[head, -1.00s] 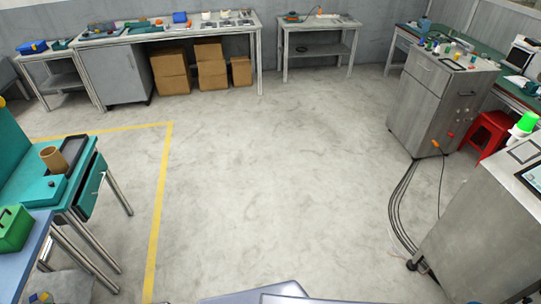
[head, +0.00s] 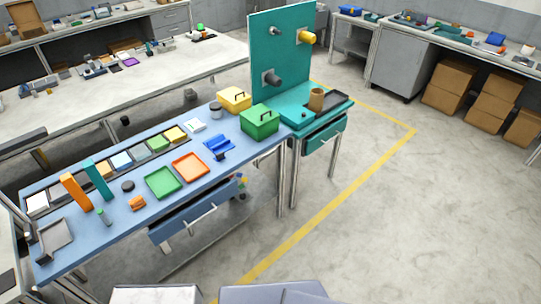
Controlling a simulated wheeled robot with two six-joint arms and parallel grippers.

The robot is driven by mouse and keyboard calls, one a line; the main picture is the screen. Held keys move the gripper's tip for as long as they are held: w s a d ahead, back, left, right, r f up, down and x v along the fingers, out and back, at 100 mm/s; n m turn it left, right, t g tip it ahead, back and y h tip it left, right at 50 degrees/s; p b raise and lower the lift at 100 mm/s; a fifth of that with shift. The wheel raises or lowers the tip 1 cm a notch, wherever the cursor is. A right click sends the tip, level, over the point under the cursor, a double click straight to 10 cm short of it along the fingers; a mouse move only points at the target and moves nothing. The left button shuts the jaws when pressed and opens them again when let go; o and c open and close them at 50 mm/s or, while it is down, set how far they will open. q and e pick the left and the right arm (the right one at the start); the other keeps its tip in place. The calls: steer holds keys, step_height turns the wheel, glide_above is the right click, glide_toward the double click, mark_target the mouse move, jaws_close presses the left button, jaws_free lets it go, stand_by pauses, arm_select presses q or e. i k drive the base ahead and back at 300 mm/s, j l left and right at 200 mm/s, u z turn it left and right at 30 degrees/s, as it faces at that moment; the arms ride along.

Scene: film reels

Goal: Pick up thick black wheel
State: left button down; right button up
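Several dark round things could be the thick black wheel; I cannot tell which from here. A dark thick cylinder (head: 271,78) sits on the lower left of an upright teal panel (head: 265,55). A small black disc (head: 127,186) lies on the blue workbench (head: 137,224). A dark grey round thing (head: 216,110) stands at the back of that bench near a yellow box. Neither of my grippers is in view.
The panel also bears a yellow roll (head: 306,37) and a small grey peg (head: 275,31). A green box (head: 259,121), a green tray (head: 163,183) and an orange tray (head: 190,167) lie on the bench. Clear floor (head: 370,220) lies to the right.

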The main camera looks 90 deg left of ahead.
mark_target(127, 186)
steer(key=u, duration=4.2)
steer(key=i+l, duration=0.1)
steer(key=i, duration=0.2)
steer(key=i+l, duration=0.1)
steer(key=i, duration=0.25)
steer(key=u, duration=0.05)
